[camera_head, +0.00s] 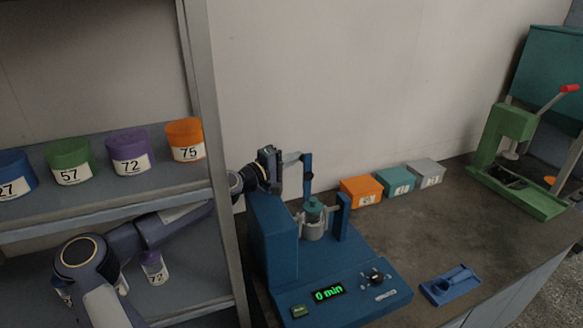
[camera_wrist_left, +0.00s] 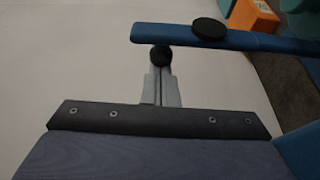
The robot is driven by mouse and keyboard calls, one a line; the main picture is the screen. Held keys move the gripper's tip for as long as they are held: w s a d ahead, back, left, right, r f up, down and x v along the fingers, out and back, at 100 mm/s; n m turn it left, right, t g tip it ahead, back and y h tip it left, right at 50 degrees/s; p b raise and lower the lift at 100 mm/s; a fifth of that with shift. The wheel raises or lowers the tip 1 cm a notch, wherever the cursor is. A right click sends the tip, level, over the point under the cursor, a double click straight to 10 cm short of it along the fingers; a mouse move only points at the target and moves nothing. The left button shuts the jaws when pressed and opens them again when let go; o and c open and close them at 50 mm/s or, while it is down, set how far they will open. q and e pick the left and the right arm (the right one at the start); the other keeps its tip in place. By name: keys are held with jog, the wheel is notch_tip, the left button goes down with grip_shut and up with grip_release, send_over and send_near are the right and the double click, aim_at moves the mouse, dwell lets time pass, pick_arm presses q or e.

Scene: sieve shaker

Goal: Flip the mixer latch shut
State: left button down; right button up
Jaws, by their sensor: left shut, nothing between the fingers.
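The mixer (camera_head: 275,240) is a blue machine on the bench with a green "0 min" display. My left gripper (camera_head: 297,157) is shut and empty beside the latch's upper end. Its fingertips (camera_wrist_left: 161,57) end just short of the bar in the left wrist view; I cannot tell whether they touch. My right gripper is out of view.
A shelf (camera_head: 225,200) with numbered tubs stands at left, its upright close to my left arm. Orange, teal and grey boxes (camera_head: 361,191) sit behind the mixer. A blue tray (camera_head: 450,290) and a green press (camera_head: 510,125) are at right. The bench between is clear.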

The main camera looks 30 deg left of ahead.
pick_arm(q)
jog(key=d+m+b, duration=0.1)
jog(key=b, duration=0.2)
jog(key=s+m+b, duration=0.1)
jog(key=m+b, duration=0.1)
jog(key=b, duration=0.1)
jog(key=shift+s+d+t+h+b, duration=0.25)
jog(key=shift+d+t+h+b, duration=0.05)
jog(key=shift+d+t, duration=0.1)
jog(key=shift+s+d+r+m+b, duration=0.25)
jog(key=shift+r+m+b, duration=0.2)
jog(key=shift+b, duration=0.35)
